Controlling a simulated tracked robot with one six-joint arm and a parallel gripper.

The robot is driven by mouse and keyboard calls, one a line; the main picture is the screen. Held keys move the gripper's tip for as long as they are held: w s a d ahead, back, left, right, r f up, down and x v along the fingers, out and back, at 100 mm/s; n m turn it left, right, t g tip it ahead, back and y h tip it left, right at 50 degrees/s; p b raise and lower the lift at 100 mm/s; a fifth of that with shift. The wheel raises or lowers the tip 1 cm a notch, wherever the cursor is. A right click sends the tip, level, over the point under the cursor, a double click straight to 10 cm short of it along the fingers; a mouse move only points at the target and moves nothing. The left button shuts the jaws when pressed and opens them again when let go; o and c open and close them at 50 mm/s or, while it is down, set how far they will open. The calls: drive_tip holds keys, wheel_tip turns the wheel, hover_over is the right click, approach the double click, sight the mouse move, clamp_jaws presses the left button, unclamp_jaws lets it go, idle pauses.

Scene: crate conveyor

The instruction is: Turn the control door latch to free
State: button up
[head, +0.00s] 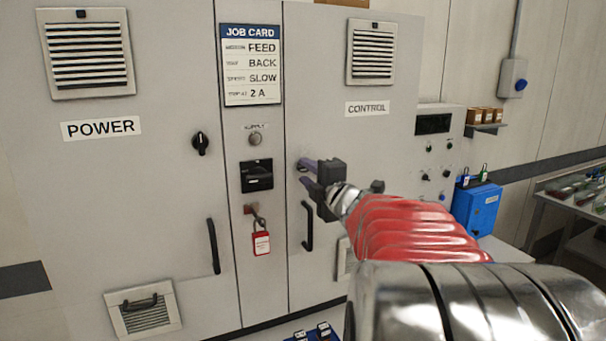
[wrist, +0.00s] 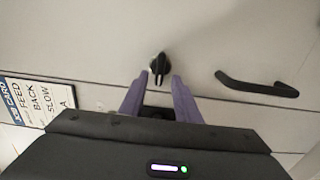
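The control door latch (wrist: 158,63) is a small black knob on the pale control door (head: 350,140). In the wrist view it lies just beyond and between my fingertips, its grip pointing toward my gripper. My gripper (head: 306,174) is at the left edge of the control door, beside the latch, which it mostly hides in the head view. Its two purple fingers also show in the wrist view (wrist: 158,82), spread apart with a gap on each side of the latch. I cannot tell whether either finger touches it.
The control door handle (head: 308,226) is just below my gripper. To the left are a black switch (head: 258,175), a red padlock tag (head: 261,243) and the power door latch (head: 200,143). The job card (head: 250,65) hangs above. A blue box (head: 478,208) stands at right.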

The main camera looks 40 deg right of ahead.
drive_tip(key=v, duration=1.3)
drive_tip(key=shift+w, duration=0.1)
drive_tip(key=d+f+m+g+h, duration=0.5)
drive_tip(key=f+m+g, duration=0.25)
drive_tip(key=m, duration=0.45)
drive_tip(key=s+a+f+m+g+y, duration=0.1)
drive_tip(key=s+a+f+y, duration=0.2)
drive_tip(key=a, duration=0.9)
drive_tip(key=s+a+f+m+g+y, duration=0.1)
drive_tip(key=a+f, duration=0.5)
drive_tip(key=a, duration=0.7)
drive_tip(key=s+a+f+g+y, duration=0.2)
drive_tip(key=s+a+f+y, duration=0.2)
drive_tip(key=a, duration=0.8)
drive_tip(key=s+y, duration=0.2)
drive_tip(key=s, duration=0.1)
drive_tip(key=shift+s+a+f+m, duration=0.2)
drive_tip(key=shift+a+f+m, duration=0.05)
drive_tip(key=shift+f+m, duration=0.15)
